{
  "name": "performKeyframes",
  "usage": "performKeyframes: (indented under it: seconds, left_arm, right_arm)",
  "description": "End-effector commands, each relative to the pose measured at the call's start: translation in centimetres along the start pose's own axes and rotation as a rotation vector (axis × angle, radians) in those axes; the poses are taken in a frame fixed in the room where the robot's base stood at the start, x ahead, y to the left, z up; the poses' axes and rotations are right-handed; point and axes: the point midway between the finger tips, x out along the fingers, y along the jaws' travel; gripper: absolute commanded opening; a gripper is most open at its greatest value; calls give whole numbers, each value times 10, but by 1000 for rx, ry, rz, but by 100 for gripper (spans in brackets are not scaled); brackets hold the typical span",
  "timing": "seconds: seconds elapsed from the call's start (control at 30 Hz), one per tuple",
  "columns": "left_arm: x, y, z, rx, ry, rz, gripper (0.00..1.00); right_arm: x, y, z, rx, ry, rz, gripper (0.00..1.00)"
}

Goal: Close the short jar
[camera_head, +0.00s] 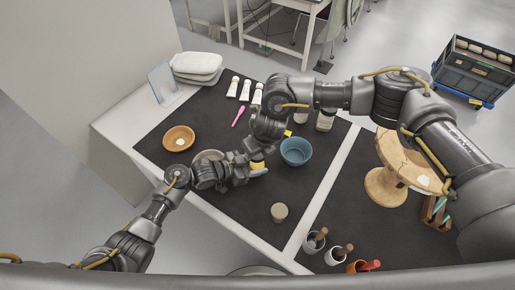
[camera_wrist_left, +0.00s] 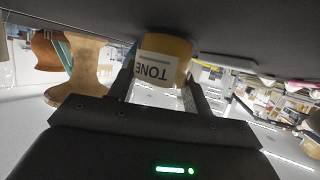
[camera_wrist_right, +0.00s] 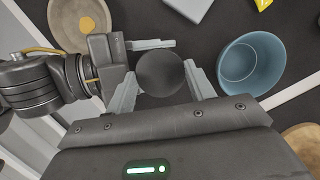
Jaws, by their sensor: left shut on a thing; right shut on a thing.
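The short jar, a yellow jar with a white label reading "TONE" (camera_wrist_left: 160,68), is between the fingers of my left gripper (camera_wrist_left: 163,85), which is shut on it. A bit of its yellow shows in the head view (camera_head: 258,168). In the right wrist view a dark, smooth round lid (camera_wrist_right: 161,73) sits between the fingers of my right gripper (camera_wrist_right: 162,88), which is shut on it. The lid covers the view of the jar below, and the left gripper reaches in beside it from the left. I cannot tell whether lid and jar touch.
A blue bowl (camera_head: 296,151) stands close to the right of the grippers. A wooden dish (camera_head: 179,138) lies to the left, white tubes (camera_head: 245,90) and a pink tool (camera_head: 239,116) behind. A small pale pot (camera_head: 279,212) stands in front, with bare mat around it.

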Motion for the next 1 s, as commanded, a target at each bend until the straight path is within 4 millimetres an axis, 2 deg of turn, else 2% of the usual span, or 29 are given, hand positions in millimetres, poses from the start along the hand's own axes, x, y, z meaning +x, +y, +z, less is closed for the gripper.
performKeyframes:
  seconds: [0.27,0.6,1.0]
  left_arm:
    - [0,0,0,0,0,0,8]
    - [0,0,0,0,0,0,8]
    - [0,0,0,0,0,-1,8]
  right_arm:
    - [2,0,-1,0,1,0,33]
    - [17,0,-5,0,1,1,33]
    - [17,0,-5,0,1,0,33]
